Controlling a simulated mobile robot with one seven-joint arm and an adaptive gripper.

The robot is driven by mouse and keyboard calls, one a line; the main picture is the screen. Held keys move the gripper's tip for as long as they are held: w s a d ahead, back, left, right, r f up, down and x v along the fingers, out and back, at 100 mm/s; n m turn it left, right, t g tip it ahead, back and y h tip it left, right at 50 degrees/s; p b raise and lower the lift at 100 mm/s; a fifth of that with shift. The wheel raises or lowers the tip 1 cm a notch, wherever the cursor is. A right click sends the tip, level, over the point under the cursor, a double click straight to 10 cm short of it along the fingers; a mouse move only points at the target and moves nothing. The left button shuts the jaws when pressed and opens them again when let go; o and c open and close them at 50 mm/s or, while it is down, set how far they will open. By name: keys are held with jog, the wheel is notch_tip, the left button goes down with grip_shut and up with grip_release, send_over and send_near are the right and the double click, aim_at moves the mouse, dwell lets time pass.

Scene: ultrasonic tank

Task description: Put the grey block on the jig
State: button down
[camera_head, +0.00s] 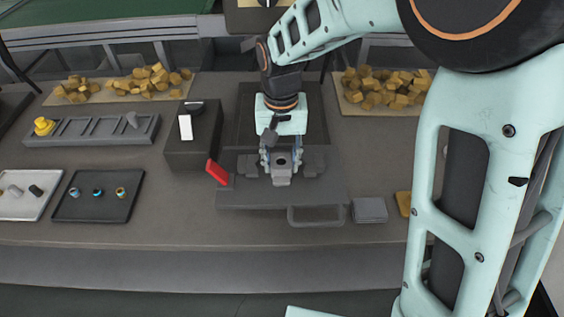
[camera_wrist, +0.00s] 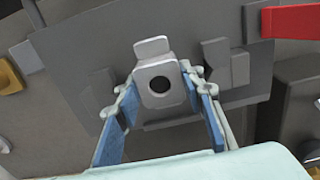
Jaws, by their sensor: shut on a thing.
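My gripper (camera_head: 282,160) points down over the middle of the bench and is shut on the grey block (camera_head: 282,172). In the wrist view the grey block (camera_wrist: 160,72) shows a round dark hole and an upright tab, between the blue-padded fingers. The jig (camera_head: 235,195) is a dark grey plate with raised blocks on both sides. The grey block is over the jig's middle, between these raised blocks. I cannot tell whether it touches the plate. The jig also shows in the wrist view (camera_wrist: 257,95).
A red handle (camera_head: 217,172) stands at the jig's left edge, beside a dark box (camera_head: 190,150). A grey square pad (camera_head: 369,210) lies to the right. A slotted rack (camera_head: 92,130) and a black tray (camera_head: 98,208) are at left. Yellowish chunks (camera_head: 385,88) lie behind.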

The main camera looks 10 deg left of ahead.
aim_at(282, 163)
jog(key=shift+f, duration=0.15)
jog(key=c, duration=1.3)
grip_release()
jog(key=shift+o, duration=0.2)
notch_tip(282, 163, up, 12)
jog(key=shift+r+p, duration=0.25)
jog(key=shift+p, duration=0.1)
jog(key=shift+d, duration=0.1)
